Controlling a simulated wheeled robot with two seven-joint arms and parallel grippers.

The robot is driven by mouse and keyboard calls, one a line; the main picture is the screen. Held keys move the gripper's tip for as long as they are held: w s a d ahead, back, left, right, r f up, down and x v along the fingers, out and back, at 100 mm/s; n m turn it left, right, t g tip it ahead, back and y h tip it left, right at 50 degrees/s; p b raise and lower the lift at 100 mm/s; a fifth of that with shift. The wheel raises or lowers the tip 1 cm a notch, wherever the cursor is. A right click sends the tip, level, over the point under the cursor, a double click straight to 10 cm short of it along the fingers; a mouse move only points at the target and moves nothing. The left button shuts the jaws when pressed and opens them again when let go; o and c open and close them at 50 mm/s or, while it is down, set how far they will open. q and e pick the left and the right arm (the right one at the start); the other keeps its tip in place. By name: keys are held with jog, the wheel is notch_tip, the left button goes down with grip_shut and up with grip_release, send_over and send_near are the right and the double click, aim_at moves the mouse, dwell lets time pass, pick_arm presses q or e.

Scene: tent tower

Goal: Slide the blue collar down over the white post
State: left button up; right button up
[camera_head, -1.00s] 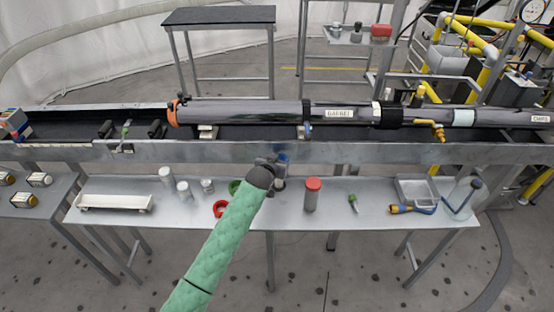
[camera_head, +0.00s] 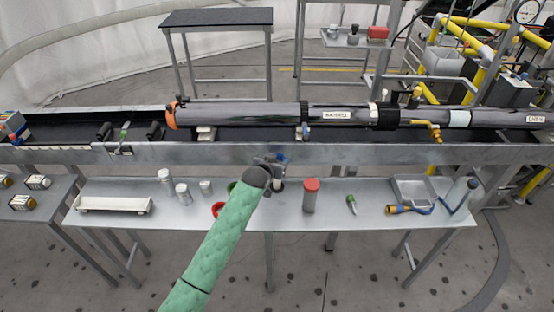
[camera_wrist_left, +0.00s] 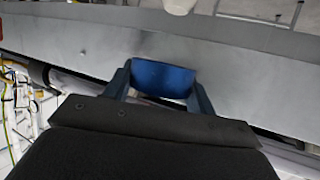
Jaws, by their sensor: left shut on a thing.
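The blue collar (camera_head: 281,158) is at the tip of my left gripper (camera_head: 273,167), over the back edge of the grey table. In the left wrist view, the blue collar (camera_wrist_left: 162,79) sits between the two fingers of my left gripper (camera_wrist_left: 160,88), which is shut on it. A small pale piece (camera_head: 278,183) shows just below the gripper in the head view; I cannot tell whether it is the white post. A white rounded end (camera_wrist_left: 180,5) shows at the wrist view's top edge, apart from the collar. My right gripper is not in view.
White containers (camera_head: 182,192), a red ring (camera_head: 217,209) and a red-capped cylinder (camera_head: 311,195) stand on the table (camera_head: 335,222) near my left arm. A white tray (camera_head: 112,205) lies at left. A long metal beam (camera_head: 220,153) runs behind the gripper.

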pick_arm(q)
jog(key=shift+f, duration=0.35)
jog(key=shift+f+b, duration=0.5)
jog(key=shift+f, duration=1.1)
jog(key=shift+f+b, duration=0.55)
jog(key=shift+f, duration=1)
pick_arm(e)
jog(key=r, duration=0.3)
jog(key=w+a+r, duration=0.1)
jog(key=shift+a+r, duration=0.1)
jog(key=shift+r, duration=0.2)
